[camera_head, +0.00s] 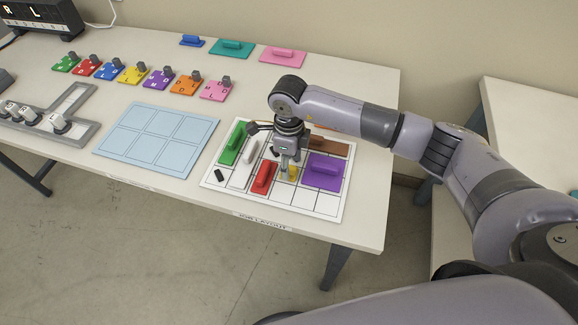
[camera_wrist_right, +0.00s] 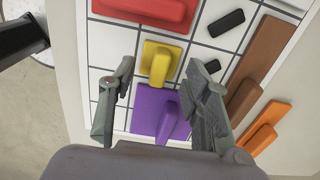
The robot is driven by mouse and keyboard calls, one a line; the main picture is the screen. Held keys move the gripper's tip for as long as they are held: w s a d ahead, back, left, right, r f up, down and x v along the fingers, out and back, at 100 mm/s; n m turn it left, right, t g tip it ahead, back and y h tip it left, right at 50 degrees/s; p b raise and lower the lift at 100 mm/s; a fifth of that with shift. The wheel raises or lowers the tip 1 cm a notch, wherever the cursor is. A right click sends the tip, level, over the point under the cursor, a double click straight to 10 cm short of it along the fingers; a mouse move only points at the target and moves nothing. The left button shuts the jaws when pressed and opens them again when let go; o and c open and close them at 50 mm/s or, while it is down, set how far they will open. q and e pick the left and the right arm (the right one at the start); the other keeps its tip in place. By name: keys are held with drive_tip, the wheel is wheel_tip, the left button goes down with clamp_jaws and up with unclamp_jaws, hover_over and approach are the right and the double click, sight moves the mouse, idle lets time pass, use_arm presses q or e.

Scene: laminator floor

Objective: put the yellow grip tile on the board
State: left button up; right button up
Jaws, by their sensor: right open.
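The yellow grip tile (camera_wrist_right: 161,63) lies within the white gridded board (camera_wrist_right: 112,30), between the red and purple tiles, with its raised grip facing up. In the head view the tile (camera_head: 293,173) shows only partly beside my gripper. My right gripper (camera_wrist_right: 162,66) is open and empty, pointing down over the board (camera_head: 207,181). In the wrist view its two fingertips stand left and right of the yellow tile, apart from its grip. I cannot tell how high they are above it. My left gripper is not in view.
Red (camera_head: 264,176), purple (camera_head: 325,171), green (camera_head: 233,143), white (camera_head: 243,164) and brown (camera_head: 329,147) pieces lie on the board. An orange tile (camera_wrist_right: 264,132) lies beside it. A blue gridded mat (camera_head: 157,136) is to the left. The table's front edge is close.

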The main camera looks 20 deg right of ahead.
wheel_tip(320, 180, up, 10)
drive_tip(key=b, duration=0.2)
idle(0.5)
